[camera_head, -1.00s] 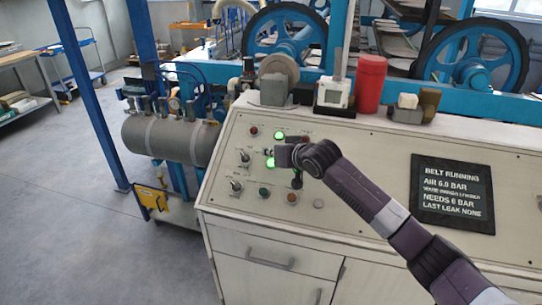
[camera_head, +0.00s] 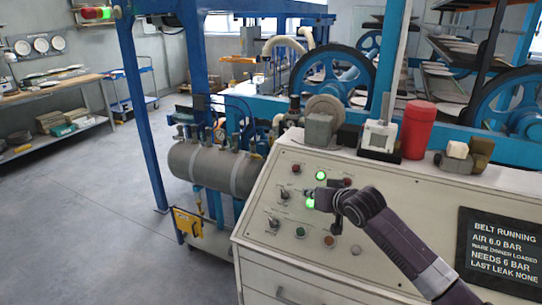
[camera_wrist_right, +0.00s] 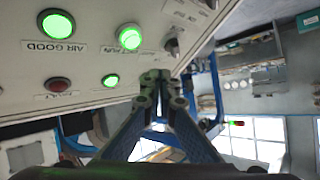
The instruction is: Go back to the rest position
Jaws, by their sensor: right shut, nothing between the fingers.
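My right gripper (camera_head: 310,194) is over the sloped control panel (camera_head: 400,204) in the head view, between two lit green lamps, the upper one (camera_head: 321,175) and the lower one (camera_head: 310,203). Its fingers are closed together and empty. In the right wrist view the right gripper (camera_wrist_right: 155,78) shows with its fingertips together next to the panel's edge. There, a green lamp (camera_wrist_right: 57,23) labelled "AIR GOOD" is lit, and the fingertips look apart from the lamps. I cannot tell whether they touch the panel. My left gripper is not in view.
A dark screen (camera_head: 498,246) on the panel reads "BELT RUNNING". A red canister (camera_head: 418,130) and a grey motor-like unit (camera_head: 322,122) stand along the panel's back edge. A grey tank (camera_head: 215,168) and a blue post (camera_head: 143,110) are to the left. The floor (camera_head: 90,225) at left is clear.

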